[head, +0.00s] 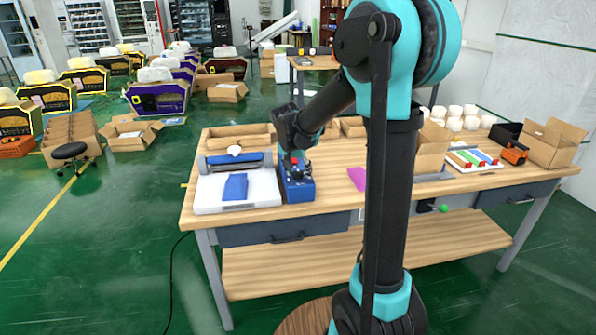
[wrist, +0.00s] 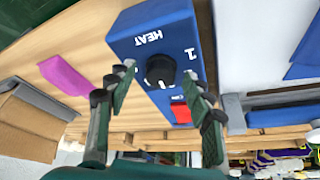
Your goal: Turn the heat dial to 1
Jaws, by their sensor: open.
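The blue heat control box (head: 299,190) sits on the wooden table beside a white press machine. In the wrist view the box (wrist: 150,22) carries the white word HEAT, a white numeral 1 to the right of the dial and a red switch (wrist: 180,112). The black round heat dial (wrist: 160,70) is on its face; its exact pointing is too small to tell. My gripper (wrist: 159,82) is open, with one finger on each side of the dial; contact cannot be made out. In the head view my gripper (head: 294,160) is just above the box and partly hides its top.
The white press (head: 258,191) with a blue cloth (head: 235,187) stands left of the box. A magenta piece (head: 357,178) lies to its right on bare tabletop. Cardboard boxes (head: 552,143) and colored items stand farther right; wooden trays line the back.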

